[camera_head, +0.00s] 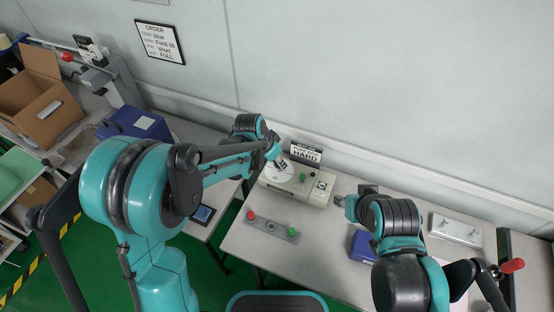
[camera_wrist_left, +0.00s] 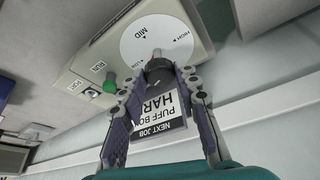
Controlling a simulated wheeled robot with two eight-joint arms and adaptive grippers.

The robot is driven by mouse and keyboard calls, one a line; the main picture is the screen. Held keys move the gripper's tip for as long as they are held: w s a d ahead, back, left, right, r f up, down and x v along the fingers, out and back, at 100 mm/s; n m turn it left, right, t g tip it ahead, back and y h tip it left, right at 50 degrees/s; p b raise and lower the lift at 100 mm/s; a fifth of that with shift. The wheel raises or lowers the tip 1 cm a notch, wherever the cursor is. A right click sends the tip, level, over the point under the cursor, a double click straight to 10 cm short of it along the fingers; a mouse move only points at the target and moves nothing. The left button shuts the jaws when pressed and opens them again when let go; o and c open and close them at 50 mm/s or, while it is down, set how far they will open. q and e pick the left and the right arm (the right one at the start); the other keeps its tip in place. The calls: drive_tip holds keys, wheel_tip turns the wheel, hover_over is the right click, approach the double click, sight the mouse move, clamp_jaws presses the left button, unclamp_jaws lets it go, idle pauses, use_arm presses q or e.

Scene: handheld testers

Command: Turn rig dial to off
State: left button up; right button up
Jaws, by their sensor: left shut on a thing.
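The rig (camera_head: 318,199) is a beige box on the middle table, against the back wall. Its white dial plate (camera_wrist_left: 133,38) carries marks that read MID, HIGH and apparently LOW in the left wrist view. In the head view my left gripper (camera_head: 277,161) reaches over the dial from the left. My right gripper (camera_head: 340,201) is right of the rig, apart from it; its jaws are too small to read.
A green button (camera_wrist_left: 110,86) sits on the rig near a RUN label. A job sign (camera_head: 306,153) stands behind the rig. A grey bar with red and green buttons (camera_head: 271,227) lies in front. A blue item (camera_head: 362,246) and a white box (camera_head: 456,230) lie right.

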use_arm(q)
drive_tip(key=n, duration=0.2)
drive_tip(key=n+y, duration=0.1)
drive_tip(key=shift+s+d+n+t, duration=0.1)
drive_tip(key=shift+d+n+t, duration=0.1)
drive_tip(key=shift+n+t, duration=0.2)
drive_tip(key=n+y, duration=0.1)
drive_tip(key=n, duration=0.2)
drive_tip(key=shift+d+n+y, duration=0.15)
drive_tip(key=shift+n+y, duration=0.15)
drive_tip(key=shift+y, duration=0.1)
drive_tip(key=n+y, duration=0.1)
drive_tip(key=n, duration=0.2)
drive_tip(key=n+y, duration=0.1)
drive_tip(key=n, duration=0.2)
drive_tip(key=shift+d, duration=0.2)
drive_tip(key=o, duration=1.2)
drive_tip(key=shift+c, duration=0.2)
drive_tip(key=v, duration=1.2)
drive_tip(key=shift+d, duration=0.2)
